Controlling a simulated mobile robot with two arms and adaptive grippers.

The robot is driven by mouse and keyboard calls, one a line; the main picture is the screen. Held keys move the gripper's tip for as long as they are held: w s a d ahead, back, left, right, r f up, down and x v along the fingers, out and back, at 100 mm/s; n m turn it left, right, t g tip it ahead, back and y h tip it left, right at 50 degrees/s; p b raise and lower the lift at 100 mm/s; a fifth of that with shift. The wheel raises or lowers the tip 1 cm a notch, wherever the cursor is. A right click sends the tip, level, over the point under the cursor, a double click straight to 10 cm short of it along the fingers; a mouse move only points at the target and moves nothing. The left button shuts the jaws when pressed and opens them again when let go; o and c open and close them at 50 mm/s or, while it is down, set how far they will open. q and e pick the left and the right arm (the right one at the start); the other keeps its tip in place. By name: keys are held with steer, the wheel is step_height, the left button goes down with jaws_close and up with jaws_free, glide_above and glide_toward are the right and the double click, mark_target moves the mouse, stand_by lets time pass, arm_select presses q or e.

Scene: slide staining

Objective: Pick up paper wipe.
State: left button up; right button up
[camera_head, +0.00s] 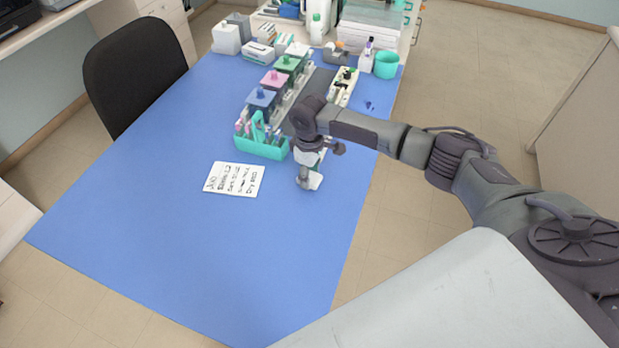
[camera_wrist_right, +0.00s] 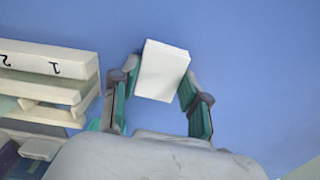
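The paper wipe (camera_wrist_right: 163,70) is a small white rectangle on the blue mat in the right wrist view. My right gripper (camera_wrist_right: 160,76) is over it, with its fingers apart, one on each side of the wipe. Whether the fingertips touch its edges is hard to tell. In the head view my right gripper (camera_head: 308,176) points down at the mat, just right of the teal slide holder. A white patch (camera_head: 315,182) at its fingertips looks like the wipe, partly hidden by the gripper. My left gripper is not in view.
The teal holder (camera_head: 262,147) with slides and the staining jars (camera_head: 262,97) stand close by. A pale numbered rack (camera_wrist_right: 45,70) is left of my fingers in the wrist view. A written white card (camera_head: 234,179) lies to the left. The near blue mat (camera_head: 200,250) is clear.

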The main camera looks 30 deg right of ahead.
mark_target(313, 178)
stand_by(0.3)
steer(key=shift+r, duration=0.15)
steer(key=shift+r, duration=0.25)
steer(key=r, duration=0.1)
steer(key=r+b, duration=0.1)
steer(key=r, duration=0.1)
steer(key=shift+s+d+r+b, duration=0.3)
steer(key=shift+s+d+r, duration=0.05)
steer(key=s+d+r+b, duration=0.1)
steer(key=s+d+r, duration=0.3)
steer(key=s, duration=0.5)
steer(key=shift+s+d+r+b, duration=0.3)
steer(key=shift+d+r+b, duration=0.1)
steer(key=shift+r, duration=0.9)
steer(key=shift+o, duration=0.2)
